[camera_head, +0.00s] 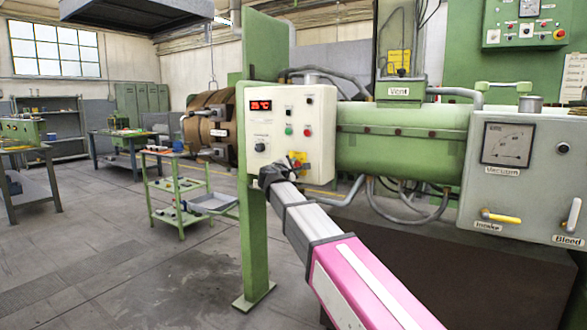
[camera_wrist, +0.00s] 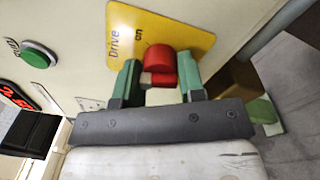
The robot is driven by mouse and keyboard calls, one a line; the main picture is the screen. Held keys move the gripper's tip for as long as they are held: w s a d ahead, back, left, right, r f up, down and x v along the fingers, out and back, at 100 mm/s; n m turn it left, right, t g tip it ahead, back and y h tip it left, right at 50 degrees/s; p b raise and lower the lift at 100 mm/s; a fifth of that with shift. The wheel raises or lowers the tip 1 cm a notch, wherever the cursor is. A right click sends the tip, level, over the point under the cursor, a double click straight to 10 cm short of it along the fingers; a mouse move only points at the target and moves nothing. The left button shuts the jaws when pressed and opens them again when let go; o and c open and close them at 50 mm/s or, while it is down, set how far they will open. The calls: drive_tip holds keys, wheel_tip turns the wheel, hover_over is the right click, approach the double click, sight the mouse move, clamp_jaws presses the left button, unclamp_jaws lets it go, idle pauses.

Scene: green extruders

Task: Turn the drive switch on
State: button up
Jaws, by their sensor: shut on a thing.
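The drive switch (camera_wrist: 160,60) is a red knob on a yellow plate (camera_wrist: 178,28) lettered "Drive", seen turned sideways in the wrist view. The plate also shows small on the cream control panel (camera_head: 291,125) in the head view, low on its right side. My gripper (camera_wrist: 160,84) has its two green fingers on either side of the red knob and is shut on it. In the head view my gripper (camera_head: 272,173) is at the panel's lower edge and its fingers are hard to make out. The knob's exact turn position is unclear.
A green button (camera_wrist: 38,54) and a red digital display (camera_head: 261,105) are on the same panel. A green post (camera_head: 253,220) carries the panel. A green cylinder (camera_head: 400,145) and a grey vacuum box (camera_head: 522,175) stand to the right.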

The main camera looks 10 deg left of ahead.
drive_tip(key=m, duration=0.5)
drive_tip(key=shift+s+f+m, duration=0.1)
drive_tip(key=shift+f+m, duration=0.1)
drive_tip(key=shift+m, duration=0.2)
drive_tip(key=m, duration=0.5)
drive_tip(key=shift+h, duration=0.3)
drive_tip(key=o, duration=0.9)
drive_tip(key=shift+a+r, duration=0.1)
drive_tip(key=v, duration=1)
drive_tip(key=shift+s+a+f, duration=0.1)
drive_tip(key=shift+s+f, duration=0.1)
drive_tip(key=shift+s, duration=0.15)
